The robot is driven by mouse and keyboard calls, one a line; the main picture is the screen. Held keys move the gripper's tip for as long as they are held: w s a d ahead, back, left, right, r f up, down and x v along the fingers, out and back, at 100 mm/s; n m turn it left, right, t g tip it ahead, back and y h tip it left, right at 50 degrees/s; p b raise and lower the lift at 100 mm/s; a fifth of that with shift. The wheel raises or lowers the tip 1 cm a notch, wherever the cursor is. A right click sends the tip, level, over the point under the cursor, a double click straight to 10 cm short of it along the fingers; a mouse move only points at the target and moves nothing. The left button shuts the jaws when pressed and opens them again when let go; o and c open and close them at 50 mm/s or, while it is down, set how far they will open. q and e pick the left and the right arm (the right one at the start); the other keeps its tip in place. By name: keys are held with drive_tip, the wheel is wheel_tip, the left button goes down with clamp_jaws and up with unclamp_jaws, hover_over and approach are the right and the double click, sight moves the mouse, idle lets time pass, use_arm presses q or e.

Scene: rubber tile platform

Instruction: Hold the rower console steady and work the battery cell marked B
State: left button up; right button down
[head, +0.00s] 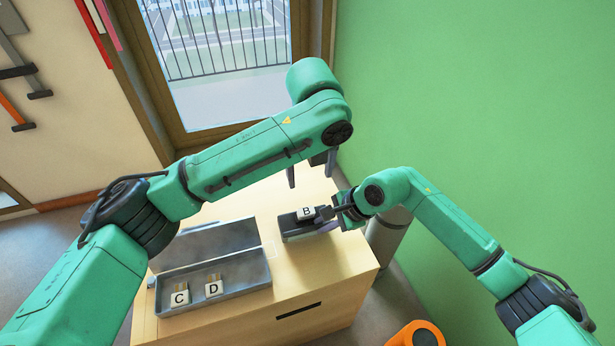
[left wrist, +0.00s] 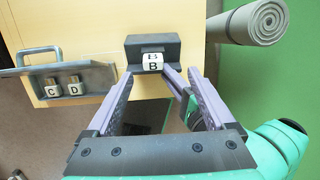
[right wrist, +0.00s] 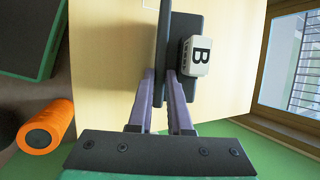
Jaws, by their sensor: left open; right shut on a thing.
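The rower console (head: 296,232) is a small dark block on the wooden cabinet top; it also shows in the left wrist view (left wrist: 136,45). The white battery cell marked B (head: 306,212) sits on the console, its letter showing in the right wrist view (right wrist: 196,56). My right gripper (head: 328,216) is shut on the dark upright edge of the console, beside cell B. My left gripper (head: 311,172) is open and empty above and behind the console. In the left wrist view cell B (left wrist: 152,63) lies ahead, between its spread fingers and apart from them.
A grey open tray (head: 225,291) with cells C (head: 180,297) and D (head: 213,290) stands left of the console on the cabinet (head: 335,262). A rolled grey mat (left wrist: 254,22) stands by the green wall.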

sight(306, 212)
use_arm(q)
drive_tip(key=shift+m, duration=0.3)
drive_tip(key=f, duration=0.8)
drive_tip(key=a+f, duration=0.1)
drive_tip(key=f, duration=0.3)
drive_tip(key=shift+w+f, duration=0.15)
drive_tip(key=shift+w, duration=0.15)
clamp_jaws()
